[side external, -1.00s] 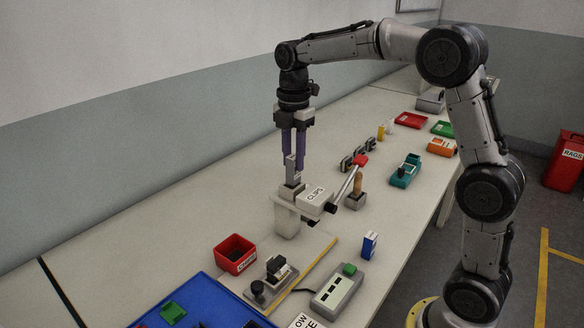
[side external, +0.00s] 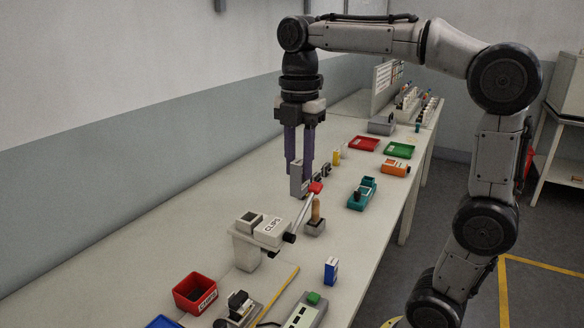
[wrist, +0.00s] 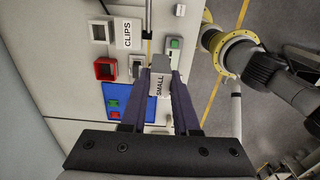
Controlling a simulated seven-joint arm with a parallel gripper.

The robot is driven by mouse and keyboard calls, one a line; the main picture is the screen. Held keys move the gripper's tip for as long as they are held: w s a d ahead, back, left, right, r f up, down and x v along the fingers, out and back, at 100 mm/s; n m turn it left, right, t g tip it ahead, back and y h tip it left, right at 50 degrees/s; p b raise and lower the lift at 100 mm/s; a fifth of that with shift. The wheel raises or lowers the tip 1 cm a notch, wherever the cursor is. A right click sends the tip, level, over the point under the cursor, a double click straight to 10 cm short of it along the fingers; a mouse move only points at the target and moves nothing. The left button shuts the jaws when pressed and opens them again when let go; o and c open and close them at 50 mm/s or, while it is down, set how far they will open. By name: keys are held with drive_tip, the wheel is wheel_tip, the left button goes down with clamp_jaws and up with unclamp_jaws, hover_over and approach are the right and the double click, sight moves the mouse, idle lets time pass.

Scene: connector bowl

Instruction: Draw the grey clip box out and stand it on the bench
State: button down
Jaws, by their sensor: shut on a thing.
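The grey clip box (side external: 299,180) is upright between the fingers of my gripper (side external: 300,172). My gripper is shut on it. The box is out of the white holder labelled CLIPS (side external: 245,256), whose square top opening (side external: 250,219) looks dark and empty. In the wrist view the box (wrist: 160,82) shows a SMALL label between my fingers (wrist: 160,78). Its lower end is low over the bench, near the red lever knob; I cannot tell if it touches.
The lever's red knob (side external: 315,187) and a wooden-handled tool in a block (side external: 315,226) stand close by. A teal device (side external: 362,194), red tray (side external: 363,144) and green tray (side external: 399,149) lie beyond. The bench (side external: 200,222) left of the box is clear.

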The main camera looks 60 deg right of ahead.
sight(298, 161)
drive_tip(key=shift+r, duration=2)
drive_tip(key=shift+w, duration=0.1)
